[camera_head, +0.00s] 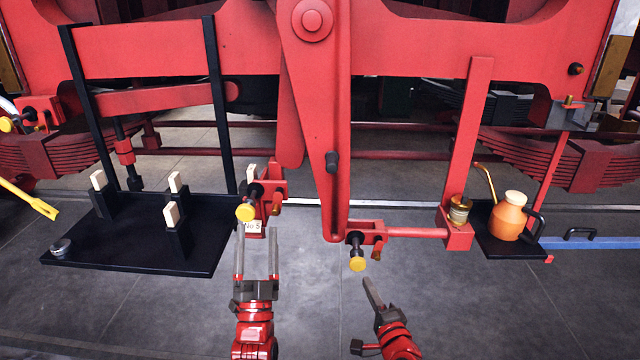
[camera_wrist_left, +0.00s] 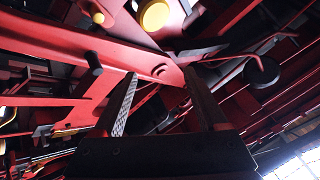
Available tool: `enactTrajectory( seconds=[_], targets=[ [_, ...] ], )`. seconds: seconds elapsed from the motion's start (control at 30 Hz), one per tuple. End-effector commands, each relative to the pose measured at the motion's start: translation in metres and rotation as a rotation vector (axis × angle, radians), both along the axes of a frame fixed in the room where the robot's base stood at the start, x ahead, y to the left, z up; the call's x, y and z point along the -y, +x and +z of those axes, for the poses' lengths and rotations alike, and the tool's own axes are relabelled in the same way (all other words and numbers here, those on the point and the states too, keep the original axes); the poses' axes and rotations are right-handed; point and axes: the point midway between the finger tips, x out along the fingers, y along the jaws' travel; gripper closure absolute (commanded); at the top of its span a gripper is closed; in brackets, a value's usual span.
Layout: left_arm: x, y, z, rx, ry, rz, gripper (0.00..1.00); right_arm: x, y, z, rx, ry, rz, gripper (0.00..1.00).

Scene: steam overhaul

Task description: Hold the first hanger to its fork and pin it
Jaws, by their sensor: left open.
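A long red hanging bar (camera_head: 322,150) with a black peg stands in the middle of the head view; I cannot tell whether it is the first hanger. At its lower end is a red fork-like bracket (camera_head: 376,240) with a yellow-capped black pin (camera_head: 357,263). A second yellow-capped pin (camera_head: 245,211) is at a red bracket (camera_head: 270,188) to the left. My left gripper (camera_head: 257,238) is open and empty, just below that bracket; its fingers also show in the left wrist view (camera_wrist_left: 163,95), below a yellow disc (camera_wrist_left: 155,15). My right gripper (camera_head: 372,292) is below the central pin; its finger gap is hidden.
A black tray (camera_head: 130,250) with several pale-topped posts hangs at the left. A white number tag (camera_head: 253,227) shows between my left fingers. At the right, a small black shelf (camera_head: 495,243) bears an orange oil can (camera_head: 508,220). The grey floor is clear in front.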

Motion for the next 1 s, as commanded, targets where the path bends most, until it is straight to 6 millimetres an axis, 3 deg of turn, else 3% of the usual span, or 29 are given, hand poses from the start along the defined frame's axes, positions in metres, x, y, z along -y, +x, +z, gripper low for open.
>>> enactTrajectory(
  seconds=[0.03,0.2,0.4,0.7,1.0],
  targets=[
    [0.004,0.018,0.012,-0.046,0.038,0.027,0.25,0.000,0.000,0.000,0.000,0.000,0.000,1.00],
    [0.025,0.072,0.031,-0.251,0.221,0.092,0.25,0.000,0.000,0.000,0.000,0.000,0.000,1.00],
    [0.063,0.109,0.054,-0.442,0.503,0.095,0.25,0.000,0.000,0.000,0.000,0.000,0.000,1.00],
    [0.111,0.117,0.072,-0.570,0.876,0.032,0.25,0.000,0.000,0.000,0.000,0.000,0.000,1.00],
    [0.122,0.124,0.073,-0.588,0.965,0.013,0.25,0.000,0.000,0.000,0.000,0.000,0.000,1.00]
  ],
)
